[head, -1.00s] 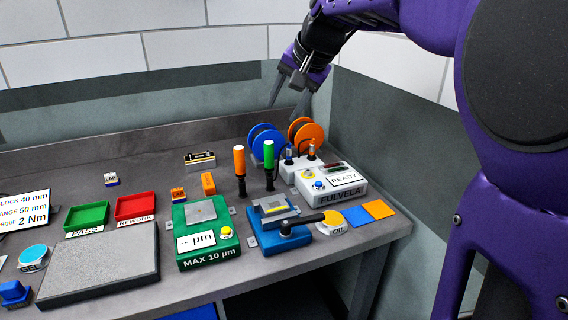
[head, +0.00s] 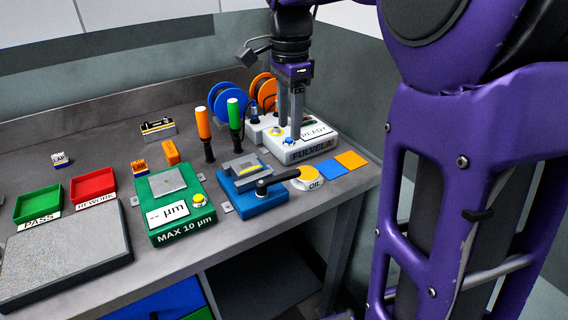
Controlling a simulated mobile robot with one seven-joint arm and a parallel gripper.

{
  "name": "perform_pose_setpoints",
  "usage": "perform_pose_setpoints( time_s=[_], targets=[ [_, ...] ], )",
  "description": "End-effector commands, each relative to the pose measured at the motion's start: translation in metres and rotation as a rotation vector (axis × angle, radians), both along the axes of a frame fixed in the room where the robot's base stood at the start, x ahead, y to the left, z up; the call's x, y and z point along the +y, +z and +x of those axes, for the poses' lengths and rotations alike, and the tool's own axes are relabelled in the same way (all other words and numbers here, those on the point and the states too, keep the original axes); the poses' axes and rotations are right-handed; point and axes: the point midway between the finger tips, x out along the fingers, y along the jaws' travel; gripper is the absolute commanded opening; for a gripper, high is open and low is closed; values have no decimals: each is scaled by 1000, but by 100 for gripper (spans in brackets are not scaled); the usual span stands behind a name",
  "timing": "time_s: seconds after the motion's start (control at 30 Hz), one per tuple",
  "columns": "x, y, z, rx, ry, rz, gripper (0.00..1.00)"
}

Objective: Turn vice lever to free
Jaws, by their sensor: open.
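The blue vice (head: 262,198) stands on the bench right of the green gauge block, with grey jaws on top. Its black lever (head: 278,182) lies across the front, from a round pivot at its left end toward the right, ending by the oil pot. My gripper (head: 291,134) points down with its two grey fingers apart and empty. In the picture it overlaps the white FULVELA unit, behind and to the right of the vice. It is apart from the lever. How high the fingertips are above the unit is hard to tell.
The oil pot (head: 308,178) sits close to the lever's end. The green gauge (head: 173,207) is left of the vice. Orange and green handled drivers (head: 235,120) stand upright behind it. The white FULVELA unit (head: 309,150) and spools (head: 231,100) are behind. Bench in front of the vice is clear.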

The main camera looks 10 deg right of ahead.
Motion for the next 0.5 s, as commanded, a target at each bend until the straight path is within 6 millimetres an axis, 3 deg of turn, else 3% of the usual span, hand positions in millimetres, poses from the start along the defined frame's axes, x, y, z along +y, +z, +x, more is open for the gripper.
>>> perform_pose_setpoints(
  time_s=[0.03,0.3,0.5],
  targets=[
    [0,-15,-1,3,-1,0,54],
    [0,-73,0,3,1,0,54],
    [0,-102,0,1,0,0,54]
  ],
)
